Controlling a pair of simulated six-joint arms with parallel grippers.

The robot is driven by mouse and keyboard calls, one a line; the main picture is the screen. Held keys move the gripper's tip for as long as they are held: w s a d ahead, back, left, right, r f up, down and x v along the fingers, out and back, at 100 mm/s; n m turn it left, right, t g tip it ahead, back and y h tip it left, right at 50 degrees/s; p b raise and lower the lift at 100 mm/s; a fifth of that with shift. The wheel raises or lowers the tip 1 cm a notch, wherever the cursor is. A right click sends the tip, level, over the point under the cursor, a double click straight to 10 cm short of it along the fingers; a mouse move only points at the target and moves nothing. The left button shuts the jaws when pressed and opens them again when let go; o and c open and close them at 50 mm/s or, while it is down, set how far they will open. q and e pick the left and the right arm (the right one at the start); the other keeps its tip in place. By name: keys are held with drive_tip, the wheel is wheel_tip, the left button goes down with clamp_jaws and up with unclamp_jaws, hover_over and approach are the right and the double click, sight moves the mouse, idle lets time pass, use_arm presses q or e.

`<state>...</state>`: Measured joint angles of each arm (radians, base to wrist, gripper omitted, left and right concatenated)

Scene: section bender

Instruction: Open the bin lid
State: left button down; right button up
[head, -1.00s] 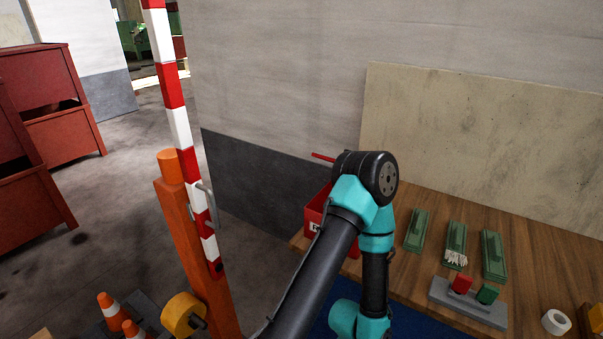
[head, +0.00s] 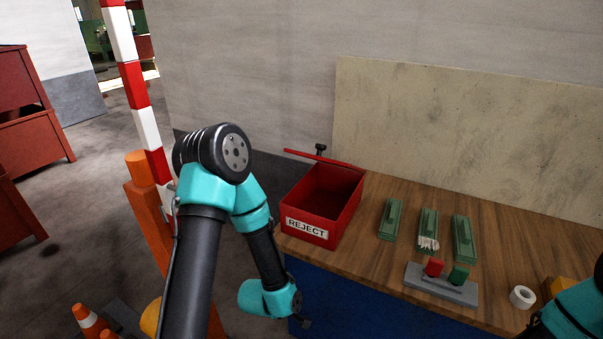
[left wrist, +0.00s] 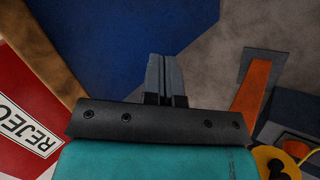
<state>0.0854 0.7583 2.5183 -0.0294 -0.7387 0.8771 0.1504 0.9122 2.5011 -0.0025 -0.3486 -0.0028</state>
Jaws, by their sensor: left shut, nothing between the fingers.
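The red bin (head: 308,236) labelled REJECT stands on the left end of the wooden bench, and I see into its open top. Its red lid (head: 300,154) shows nearly edge-on along the back, swung up off the opening, with a black knob (head: 320,148) on its far side. The bin's labelled front also shows in the left wrist view (left wrist: 18,112). My left gripper (left wrist: 165,60) is shut and empty, low in front of the bench and apart from the bin. In the head view only its dark tip (head: 306,322) shows. My right gripper is out of frame; only its arm shows at lower right.
Several green parts (head: 391,219) lie on the bench (head: 350,250), near a grey block (head: 440,285) with red and green pieces and a white tape roll (head: 522,297). An orange post (head: 150,220) and striped pole (head: 133,85) stand left of my arm.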

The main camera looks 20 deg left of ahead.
use_arm(q)
drive_tip(key=w+a+r+n+t, duration=0.1)
drive_tip(key=w+r+n+t, duration=0.1)
drive_tip(key=r+n+t, duration=0.2)
drive_tip(key=w+a+r+n+t+y, duration=0.1)
drive_tip(key=w+r+n+t, duration=0.2)
drive_tip(key=r+n, duration=0.8)
drive_tip(key=w+a+r+n+t, duration=0.1)
drive_tip(key=r+n+t, duration=0.5)
drive_tip(key=r, duration=0.9)
drive_tip(key=shift+w+n+y, duration=0.4)
drive_tip(key=shift+w+n, duration=0.25)
drive_tip(key=shift+n, duration=0.45)
